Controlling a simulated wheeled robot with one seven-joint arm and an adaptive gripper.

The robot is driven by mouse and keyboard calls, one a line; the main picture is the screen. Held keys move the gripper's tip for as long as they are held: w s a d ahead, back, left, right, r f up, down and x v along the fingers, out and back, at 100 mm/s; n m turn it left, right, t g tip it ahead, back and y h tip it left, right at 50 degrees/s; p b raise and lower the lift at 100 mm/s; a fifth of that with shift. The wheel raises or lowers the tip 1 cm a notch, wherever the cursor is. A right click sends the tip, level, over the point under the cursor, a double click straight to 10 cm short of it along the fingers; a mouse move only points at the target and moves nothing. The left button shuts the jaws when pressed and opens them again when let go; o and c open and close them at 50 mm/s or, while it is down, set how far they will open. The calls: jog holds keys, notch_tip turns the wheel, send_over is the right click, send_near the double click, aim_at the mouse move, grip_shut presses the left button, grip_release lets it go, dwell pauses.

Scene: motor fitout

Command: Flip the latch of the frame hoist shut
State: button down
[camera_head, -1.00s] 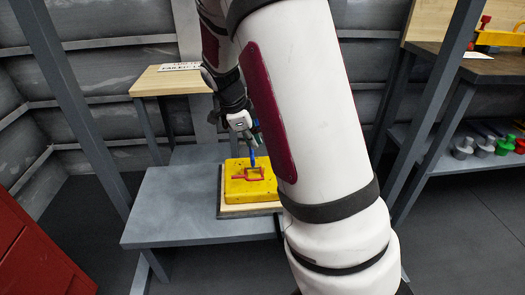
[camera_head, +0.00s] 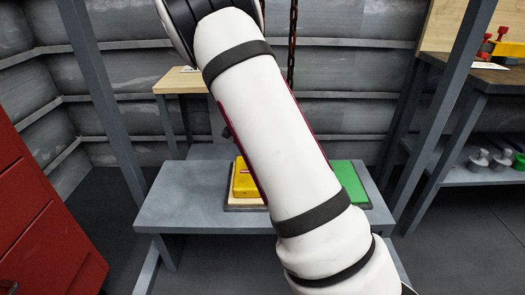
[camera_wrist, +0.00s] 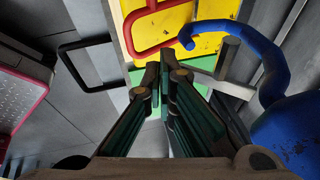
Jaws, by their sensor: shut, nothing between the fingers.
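In the wrist view the hoist's blue hook (camera_wrist: 270,62) curves in from the right. Its tip is near the red handle (camera_wrist: 157,30) of the yellow block (camera_wrist: 203,12); I cannot tell whether it passes through the handle. A grey bar (camera_wrist: 228,55) inside the hook's curve looks like the latch, apart from the hook's tip. My gripper (camera_wrist: 165,74) is shut and empty, left of the hook and short of the grey bar. In the head view the yellow block (camera_head: 246,182) is partly hidden behind my arm, and the hook and gripper are hidden.
A chain (camera_head: 292,45) hangs behind my arm. The grey table (camera_head: 185,195) also bears a green pad (camera_head: 352,182); its left part is clear. Grey posts (camera_head: 102,90) stand either side, a red cabinet (camera_head: 40,215) at left. A dark loop (camera_wrist: 85,65) shows in the wrist view.

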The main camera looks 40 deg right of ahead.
jog(key=shift+w+d+f, duration=0.15)
jog(key=shift+w+f, duration=0.15)
jog(key=shift+f, duration=0.35)
dwell(1.5)
jog(key=shift+r+p, duration=0.85)
